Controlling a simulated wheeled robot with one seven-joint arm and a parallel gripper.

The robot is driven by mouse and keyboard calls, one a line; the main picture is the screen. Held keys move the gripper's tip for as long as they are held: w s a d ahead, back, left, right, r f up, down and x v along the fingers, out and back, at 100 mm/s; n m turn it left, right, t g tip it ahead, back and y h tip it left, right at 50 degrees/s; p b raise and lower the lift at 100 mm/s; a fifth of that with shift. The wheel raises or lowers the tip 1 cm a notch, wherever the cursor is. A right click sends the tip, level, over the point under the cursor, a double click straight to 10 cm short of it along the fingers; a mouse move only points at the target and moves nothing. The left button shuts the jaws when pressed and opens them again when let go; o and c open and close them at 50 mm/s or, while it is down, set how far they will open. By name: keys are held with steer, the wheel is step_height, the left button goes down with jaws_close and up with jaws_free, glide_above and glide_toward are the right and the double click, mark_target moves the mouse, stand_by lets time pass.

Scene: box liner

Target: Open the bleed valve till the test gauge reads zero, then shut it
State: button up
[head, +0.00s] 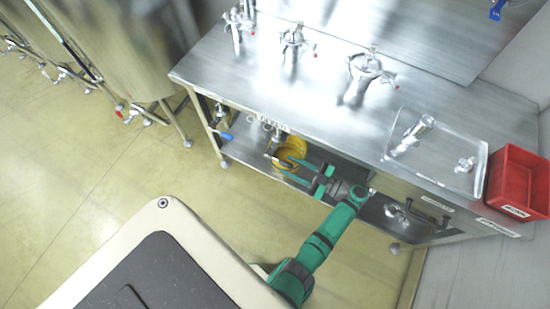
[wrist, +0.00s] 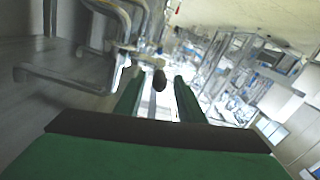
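My gripper (head: 287,166) reaches to the front of the steel bench, just below its top edge; its two green fingers are apart. In the wrist view my gripper (wrist: 157,82) is open, and a small dark rounded knob (wrist: 160,80) shows between the fingertips. I cannot tell whether it touches either finger or whether it is the bleed valve. Small metal fittings (head: 267,127) sit under the bench edge near the gripper. No test gauge face can be made out in either view.
The steel bench (head: 335,105) carries several metal taps and a clear tray (head: 463,180). A red bin (head: 519,180) stands at its right end. A yellow coil (head: 291,148) lies beneath, close behind the gripper. A blue handle (head: 225,136) hangs left.

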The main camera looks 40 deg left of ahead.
mark_target(279, 161)
steer(key=x, duration=0.7)
jaws_close()
